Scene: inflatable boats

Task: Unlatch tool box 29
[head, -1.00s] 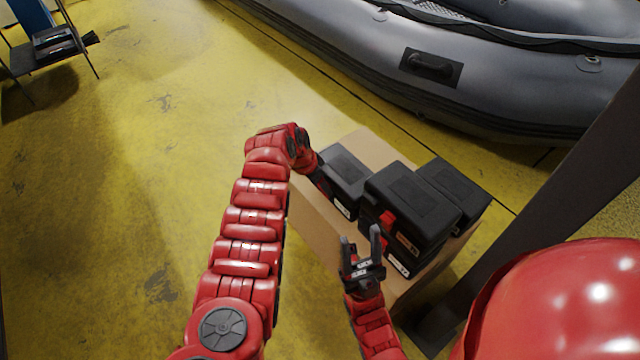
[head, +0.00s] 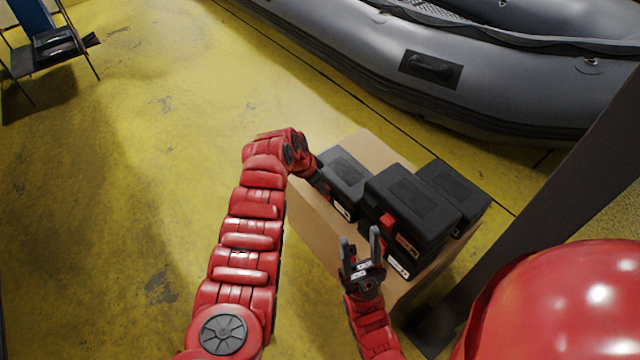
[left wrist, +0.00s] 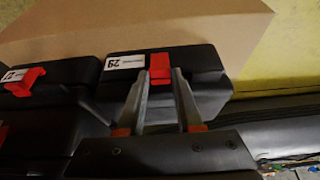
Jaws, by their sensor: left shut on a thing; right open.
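Tool box 29 (left wrist: 205,72) is a black case with a white "29" label and a red latch (left wrist: 160,69). In the left wrist view my left gripper (left wrist: 160,84) has one finger on each side of that latch and is shut on it. In the head view, the box at the left of the group (head: 346,172), where my left gripper (head: 324,190) reaches, seems to be this one; the arm hides its latch side there. My right gripper (head: 360,241) is open and empty, in front of the stacked boxes.
The boxes stand on a cardboard box (head: 316,222). Beside box 29 are a stacked black tool box with a red latch (head: 408,200) and another black box (head: 455,188). A grey inflatable boat (head: 500,75) lies behind. A dark post (head: 540,200) stands at the right.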

